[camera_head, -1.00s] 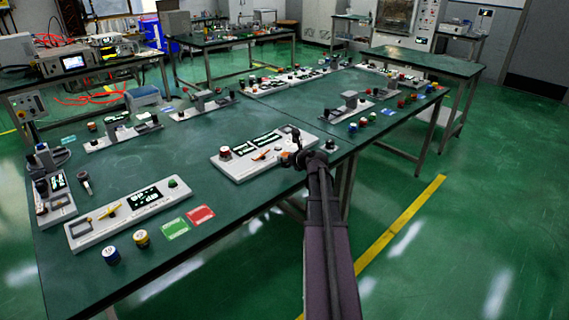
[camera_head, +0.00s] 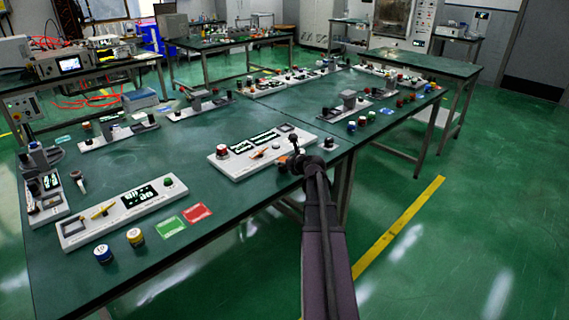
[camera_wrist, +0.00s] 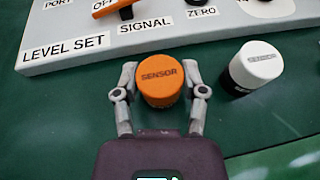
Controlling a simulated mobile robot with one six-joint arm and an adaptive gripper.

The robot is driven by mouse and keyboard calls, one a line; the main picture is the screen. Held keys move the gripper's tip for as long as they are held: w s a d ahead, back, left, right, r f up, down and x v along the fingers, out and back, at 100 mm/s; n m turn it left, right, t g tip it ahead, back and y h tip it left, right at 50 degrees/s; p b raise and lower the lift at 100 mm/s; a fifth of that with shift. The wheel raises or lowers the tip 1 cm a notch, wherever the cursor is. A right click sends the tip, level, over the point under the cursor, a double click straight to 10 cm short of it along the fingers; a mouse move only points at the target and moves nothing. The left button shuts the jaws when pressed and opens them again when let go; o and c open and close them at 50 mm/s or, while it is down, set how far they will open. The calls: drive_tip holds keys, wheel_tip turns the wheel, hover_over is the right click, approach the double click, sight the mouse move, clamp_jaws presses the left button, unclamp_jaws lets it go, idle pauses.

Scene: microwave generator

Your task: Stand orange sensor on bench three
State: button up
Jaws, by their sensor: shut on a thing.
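The orange sensor (camera_wrist: 160,84) is a short round cylinder marked SENSOR, seen in the wrist view. My gripper (camera_wrist: 161,92) has one finger on each side of it and is shut on it. The sensor is upright beside the panel marked LEVEL SET (camera_wrist: 100,42); I cannot tell whether it touches the green bench top. In the head view my gripper (camera_head: 296,160) is at the bench's near edge, by the white panel (camera_head: 262,150), and the sensor is mostly hidden by my arm. I cannot tell which bench is bench three.
A white-topped sensor (camera_wrist: 257,66) stands close to the right of the orange one. Blue (camera_head: 103,254) and yellow (camera_head: 135,238) cylinders and red (camera_head: 197,212) and green (camera_head: 171,227) cards lie at the left.

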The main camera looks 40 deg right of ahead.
drive_tip(key=shift+f, duration=0.15)
drive_tip(key=o, duration=1.2)
drive_tip(key=shift+s+r, duration=0.15)
drive_tip(key=shift+r, duration=0.15)
drive_tip(key=p+v, duration=0.4)
drive_tip(key=v, duration=0.7)
drive_tip(key=shift+s+r+p, duration=0.1)
drive_tip(key=shift+s+p, duration=0.2)
